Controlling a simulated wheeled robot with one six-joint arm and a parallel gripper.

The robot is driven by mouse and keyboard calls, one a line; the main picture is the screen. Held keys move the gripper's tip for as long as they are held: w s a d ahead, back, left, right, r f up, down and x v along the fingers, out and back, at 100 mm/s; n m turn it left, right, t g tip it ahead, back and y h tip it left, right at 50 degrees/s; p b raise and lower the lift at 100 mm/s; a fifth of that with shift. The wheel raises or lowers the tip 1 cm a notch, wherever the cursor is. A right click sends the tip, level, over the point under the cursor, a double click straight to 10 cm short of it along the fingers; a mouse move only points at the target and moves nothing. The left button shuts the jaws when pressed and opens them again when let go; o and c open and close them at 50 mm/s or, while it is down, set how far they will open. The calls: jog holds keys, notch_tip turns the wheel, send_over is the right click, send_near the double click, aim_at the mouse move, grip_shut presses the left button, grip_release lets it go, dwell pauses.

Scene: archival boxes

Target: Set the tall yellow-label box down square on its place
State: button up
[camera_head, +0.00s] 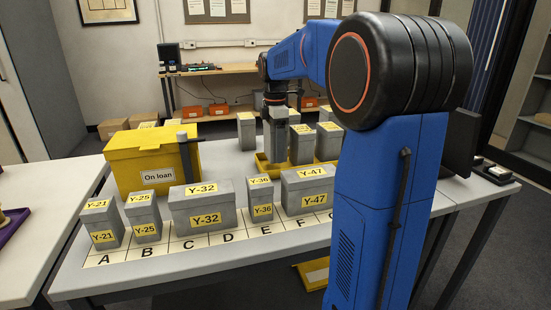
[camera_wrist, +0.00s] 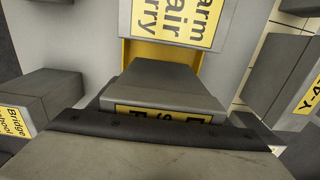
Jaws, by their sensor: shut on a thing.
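My gripper (camera_head: 275,103) is shut on a tall grey box (camera_head: 277,141), over or in the yellow tray (camera_head: 262,166); whether the box touches the tray I cannot tell. In the wrist view the held box (camera_wrist: 160,80) shows a yellow label partly hidden by my gripper (camera_wrist: 165,125). A lettered strip (camera_head: 160,247) runs along the table's front. On it stand grey boxes Y-21 (camera_head: 102,224), Y-25 (camera_head: 143,218), Y-32 (camera_head: 202,205), Y-36 (camera_head: 260,199) and Y-47 (camera_head: 308,189).
A yellow "On loan" bin (camera_head: 150,162) stands behind the row at left. Several grey boxes stand near the tray, including one at its right (camera_head: 302,144) and one behind (camera_head: 247,131). My blue arm covers the table's right part.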

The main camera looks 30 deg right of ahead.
jog(key=shift+f, duration=1.85)
jog(key=shift+f, duration=0.15)
jog(key=o, duration=1.1)
jog(key=shift+c, duration=0.2)
notch_tip(320, 180, up, 12)
jog(key=shift+r, duration=0.15)
